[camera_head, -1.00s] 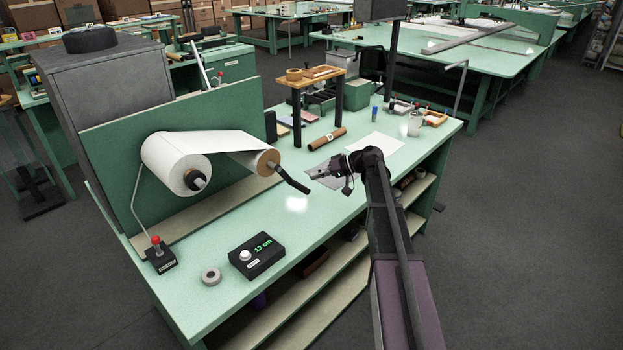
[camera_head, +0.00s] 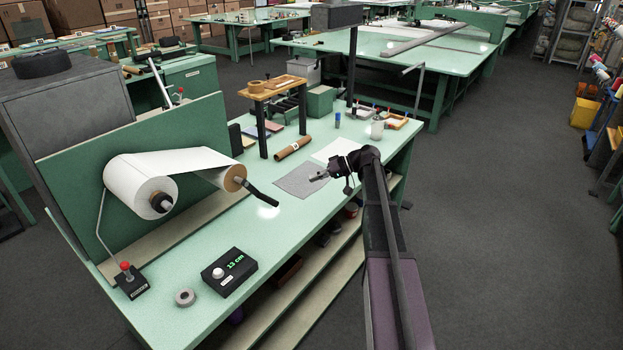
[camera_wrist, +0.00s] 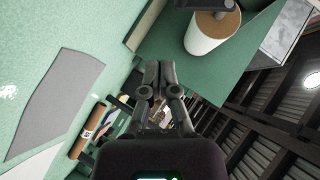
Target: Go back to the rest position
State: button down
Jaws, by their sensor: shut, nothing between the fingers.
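My gripper (camera_head: 320,176) is at the end of my arm, above the front right part of the green workbench (camera_head: 210,262). It is shut and holds nothing. In the wrist view the fingers (camera_wrist: 158,75) meet tip to tip. A grey sheet (camera_head: 298,182) lies flat on the bench, just left of and below the gripper in the head view. It also shows at the left of the wrist view (camera_wrist: 62,95).
A white paper roll (camera_head: 140,185) with a crank stands at the bench's left. A control box reading 13 cm (camera_head: 230,270), a tape ring (camera_head: 185,297) and a red-knobbed lever (camera_head: 128,279) sit nearer. A brown tube (camera_head: 293,148) and small wooden stand (camera_head: 273,90) are behind. The right floor is clear.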

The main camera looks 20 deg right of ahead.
dwell(0.3)
jog(key=s+a+f+m+g+h, duration=0.1)
jog(key=s+a+f+g+h, duration=0.2)
jog(key=s+a, duration=0.35)
jog(key=s+a+f+h, duration=0.3)
jog(key=s+a+f, duration=0.2)
jog(key=s, duration=0.2)
jog(key=s+a+f+h, duration=0.2)
jog(key=s+h, duration=0.4)
jog(key=s, duration=0.7)
jog(key=shift+s+a+f+m+g+h, duration=0.2)
jog(key=shift+s+f+m+g+h, duration=0.15)
jog(key=shift+f, duration=0.2)
